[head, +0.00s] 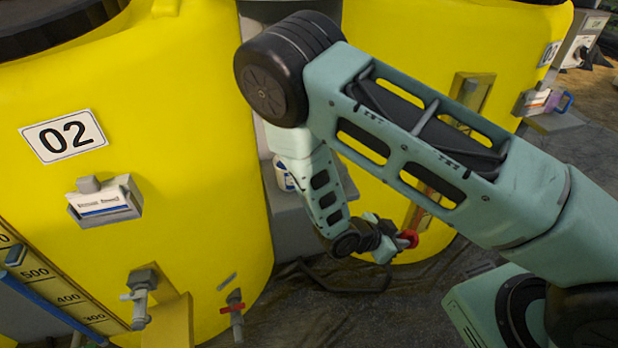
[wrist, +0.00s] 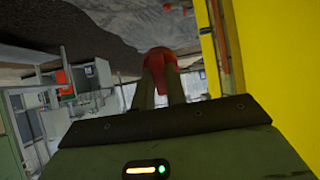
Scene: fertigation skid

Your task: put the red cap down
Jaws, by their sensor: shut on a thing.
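The red cap (head: 409,238) is at the tip of my gripper (head: 398,245), in front of the lower part of the right yellow tank in the head view. In the wrist view the red cap (wrist: 162,58) sits between the two fingertips of my gripper (wrist: 161,75), which are shut on it. The fingers hide part of the cap. The cap is held in the air, with no surface seen touching it.
A yellow tank (head: 150,215) marked 02 stands at the left, with small valves (head: 139,295) low on its front. Another yellow tank (head: 400,60) stands behind my arm. A grey block (head: 290,215) stands between them. Dark ground (head: 350,318) lies below, with a black hose-like loop (head: 335,290).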

